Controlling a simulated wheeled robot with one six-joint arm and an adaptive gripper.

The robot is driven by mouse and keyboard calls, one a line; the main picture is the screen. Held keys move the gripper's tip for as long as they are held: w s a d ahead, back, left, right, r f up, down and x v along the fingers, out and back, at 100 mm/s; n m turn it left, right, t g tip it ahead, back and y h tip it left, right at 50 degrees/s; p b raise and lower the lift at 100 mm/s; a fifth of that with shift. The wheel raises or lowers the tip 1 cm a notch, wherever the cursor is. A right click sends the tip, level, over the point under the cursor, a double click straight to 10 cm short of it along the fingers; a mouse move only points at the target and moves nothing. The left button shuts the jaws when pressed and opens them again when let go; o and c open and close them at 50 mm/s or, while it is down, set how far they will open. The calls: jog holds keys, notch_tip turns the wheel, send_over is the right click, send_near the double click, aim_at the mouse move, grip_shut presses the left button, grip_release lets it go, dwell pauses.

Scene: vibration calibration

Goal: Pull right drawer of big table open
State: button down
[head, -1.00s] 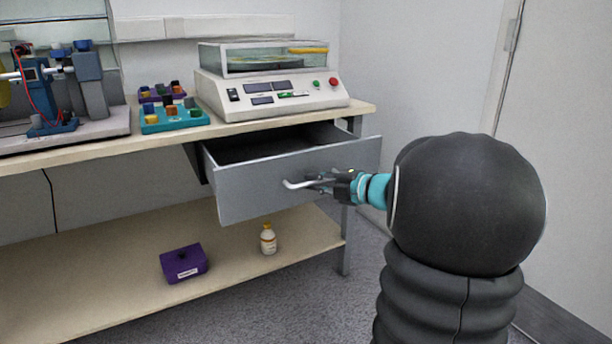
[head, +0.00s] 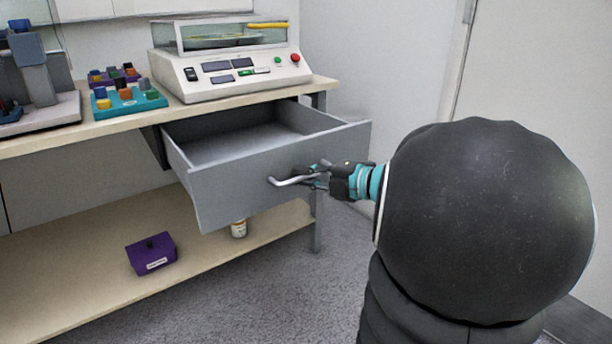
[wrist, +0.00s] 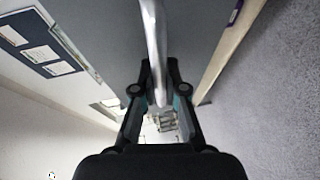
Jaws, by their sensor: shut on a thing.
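The right drawer (head: 250,185) of the big table (head: 110,126) stands well open, and its grey inside looks empty. Its silver bar handle (head: 292,181) is on the front panel. My gripper (head: 318,177) is shut on this handle, coming from the right. In the wrist view the handle (wrist: 152,45) runs down between the two fingers of my gripper (wrist: 159,98), with the drawer front (wrist: 105,35) behind it.
A white machine (head: 235,75) with a clear lid stands on the tabletop above the drawer. Teal (head: 128,102) and purple trays of coloured blocks sit left of it. A purple box (head: 151,254) and a partly hidden bottle (head: 239,229) are on the lower shelf. Grey floor (head: 270,295) lies clear in front.

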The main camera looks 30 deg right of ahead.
jog(key=c, duration=1.2)
grip_release()
jog(key=shift+s, duration=0.1)
jog(key=v, duration=1.2)
